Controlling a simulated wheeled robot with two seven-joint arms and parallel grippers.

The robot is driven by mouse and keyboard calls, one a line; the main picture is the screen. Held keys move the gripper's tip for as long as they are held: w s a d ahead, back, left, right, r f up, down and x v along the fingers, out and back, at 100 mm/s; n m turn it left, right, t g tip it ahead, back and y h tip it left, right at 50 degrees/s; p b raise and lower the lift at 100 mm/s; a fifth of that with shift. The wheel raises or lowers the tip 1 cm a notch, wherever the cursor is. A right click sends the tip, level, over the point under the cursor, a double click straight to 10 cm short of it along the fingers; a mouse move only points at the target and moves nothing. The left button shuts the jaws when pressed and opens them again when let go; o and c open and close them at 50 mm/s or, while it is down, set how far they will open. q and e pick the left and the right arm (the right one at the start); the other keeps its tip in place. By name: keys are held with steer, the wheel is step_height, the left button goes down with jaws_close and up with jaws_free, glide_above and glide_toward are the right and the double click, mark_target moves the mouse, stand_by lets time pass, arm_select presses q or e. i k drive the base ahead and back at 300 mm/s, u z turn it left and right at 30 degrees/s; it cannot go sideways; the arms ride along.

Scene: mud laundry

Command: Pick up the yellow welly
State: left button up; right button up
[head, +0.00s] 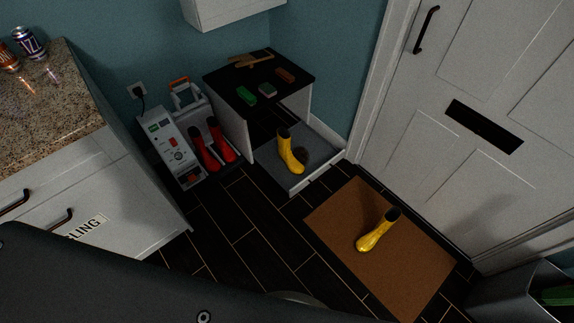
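One yellow welly (378,231) is on the brown doormat in front of the white door, its toe toward the lower left. A second yellow welly (289,152) stands on the grey tray at the foot of the dark-topped unit. Neither of my grippers shows in the head view.
The doormat (335,215) lies on a dark tiled floor that is clear to its left. The unit (257,85) has small items on top, and the grey tray (302,182) is at its foot. Red wellies (211,144) stand by a white machine (168,143). A grey bin (510,298) is at lower right.

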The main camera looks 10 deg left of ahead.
mark_target(295, 167)
steer(key=u, duration=0.5)
steer(key=i, duration=1.7)
steer(key=z, duration=0.6)
